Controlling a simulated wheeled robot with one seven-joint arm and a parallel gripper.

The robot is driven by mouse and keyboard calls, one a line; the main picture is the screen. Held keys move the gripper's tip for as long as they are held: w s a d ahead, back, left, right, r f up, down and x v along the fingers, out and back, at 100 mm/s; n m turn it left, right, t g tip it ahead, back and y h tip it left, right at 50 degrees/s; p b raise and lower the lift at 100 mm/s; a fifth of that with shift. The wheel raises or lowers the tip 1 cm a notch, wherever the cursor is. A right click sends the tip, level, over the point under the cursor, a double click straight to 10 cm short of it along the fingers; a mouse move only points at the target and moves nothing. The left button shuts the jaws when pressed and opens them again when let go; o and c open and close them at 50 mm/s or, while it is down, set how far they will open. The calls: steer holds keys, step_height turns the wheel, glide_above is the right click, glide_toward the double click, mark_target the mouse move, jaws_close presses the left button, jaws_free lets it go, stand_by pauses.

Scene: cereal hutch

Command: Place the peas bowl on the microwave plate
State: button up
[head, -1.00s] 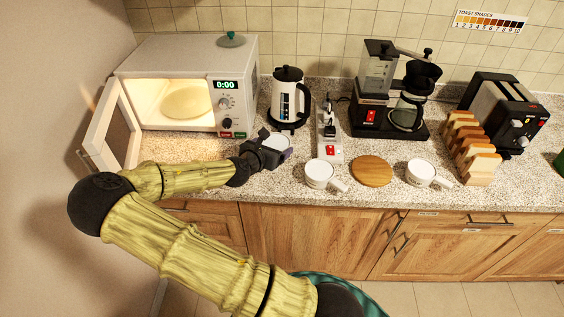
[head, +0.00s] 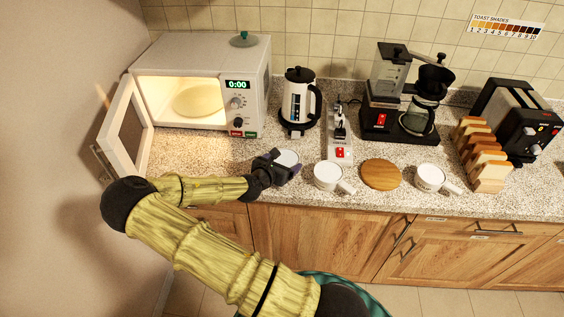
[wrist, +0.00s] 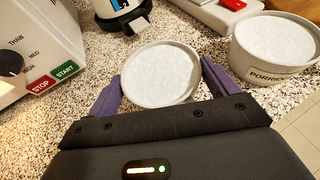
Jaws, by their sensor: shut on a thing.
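My gripper (head: 284,164) is shut on a round pale bowl (head: 288,157) with a white, level top, near the counter's front edge. In the wrist view the bowl (wrist: 161,76) sits between the two purple fingers. No label shows on its visible side, so I cannot tell from its look that it is the peas bowl. I also cannot tell whether it touches the counter. The microwave (head: 253,112) stands at the back left with its door open. Its round pale plate (head: 200,100) lies inside, lit and bare.
The open microwave door (head: 124,128) juts forward at the left. A kettle (head: 298,98) stands behind my gripper. A handled bowl marked PORRIDGE (wrist: 272,55) is close on the right, then a wooden disc (head: 381,174) and another handled cup (head: 430,177). Counter before the microwave is clear.

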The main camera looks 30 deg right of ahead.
steer(key=shift+f, duration=0.1)
steer(key=o, duration=1)
steer(key=b+v, duration=0.1)
steer(key=v, duration=1.1)
steer(key=shift+b, duration=0.3)
